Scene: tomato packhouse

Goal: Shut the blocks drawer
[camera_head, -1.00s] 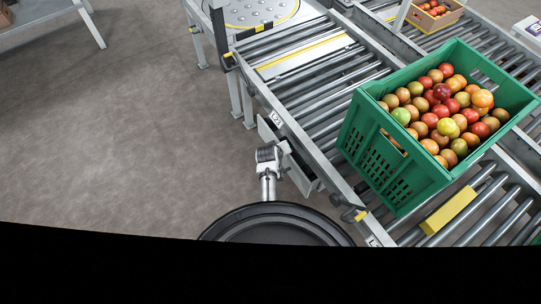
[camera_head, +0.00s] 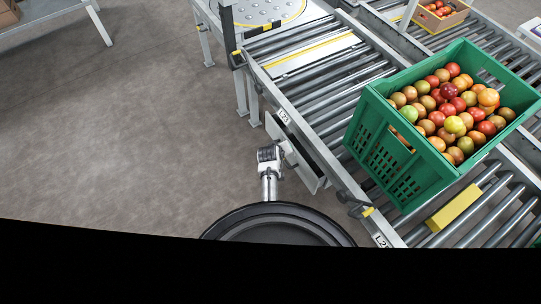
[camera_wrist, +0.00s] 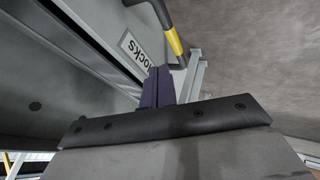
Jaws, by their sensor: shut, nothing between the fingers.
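The blocks drawer (camera_head: 305,173) is a grey unit under the near rail of the roller conveyor in the head view. A dark gap runs along its front, so it looks partly open; how far is hard to tell.
A green crate (camera_head: 364,125) of tomatoes stands on the conveyor above, right of the drawer. A yellow block (camera_head: 454,209) lies on the rollers. Open grey floor (camera_head: 130,130) lies to the left.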

